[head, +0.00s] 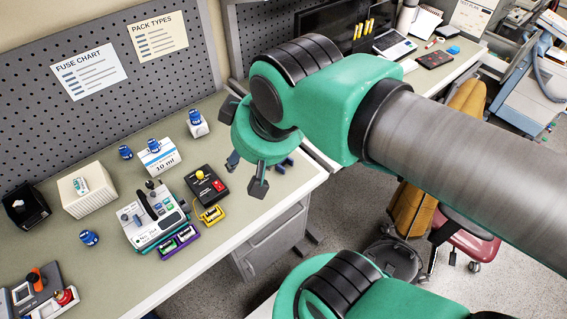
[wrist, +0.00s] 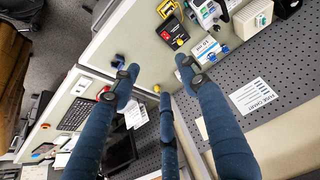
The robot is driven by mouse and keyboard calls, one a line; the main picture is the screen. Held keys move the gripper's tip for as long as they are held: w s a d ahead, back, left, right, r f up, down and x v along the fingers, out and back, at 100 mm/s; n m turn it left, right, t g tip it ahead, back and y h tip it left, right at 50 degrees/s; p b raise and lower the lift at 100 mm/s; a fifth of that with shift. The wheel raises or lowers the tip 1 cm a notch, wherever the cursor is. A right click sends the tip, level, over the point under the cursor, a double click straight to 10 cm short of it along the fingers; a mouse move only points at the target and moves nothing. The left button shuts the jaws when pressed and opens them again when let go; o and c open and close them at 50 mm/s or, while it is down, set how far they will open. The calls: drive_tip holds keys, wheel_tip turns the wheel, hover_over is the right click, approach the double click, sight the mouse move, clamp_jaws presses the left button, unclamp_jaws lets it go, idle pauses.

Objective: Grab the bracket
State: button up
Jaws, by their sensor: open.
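A small dark blue piece, which may be the bracket (head: 281,166), lies on the table near its right corner, beyond my gripper. It also shows in the wrist view (wrist: 118,61) near the table edge, beside one finger; its shape is too small to make out. My gripper (head: 246,150) is open and empty above the right part of the table, apart from the piece. In the wrist view my gripper (wrist: 160,80) has three dark blue fingers spread, with bare tabletop between them.
A black box (head: 207,186) with a red switch and yellow knob stands left of my gripper. Beside it are a yellow frame (head: 211,215), a white device (head: 153,215) and a 10 ml box (head: 159,158). A grey pegboard (head: 110,120) bounds the back.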

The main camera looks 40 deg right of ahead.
drive_tip(key=n+g+p, duration=0.2)
drive_tip(key=n+g, duration=0.4)
drive_tip(key=n, duration=1.4)
hover_over(280, 167)
drive_tip(key=w+d, duration=0.3)
wheel_tip(280, 167, down, 26)
drive_tip(key=shift+s+a+r, duration=0.1)
drive_tip(key=shift+a+r, duration=0.05)
drive_tip(key=shift+a, duration=0.05)
drive_tip(key=shift+f+b, duration=0.85)
drive_tip(key=shift+f, duration=3.45)
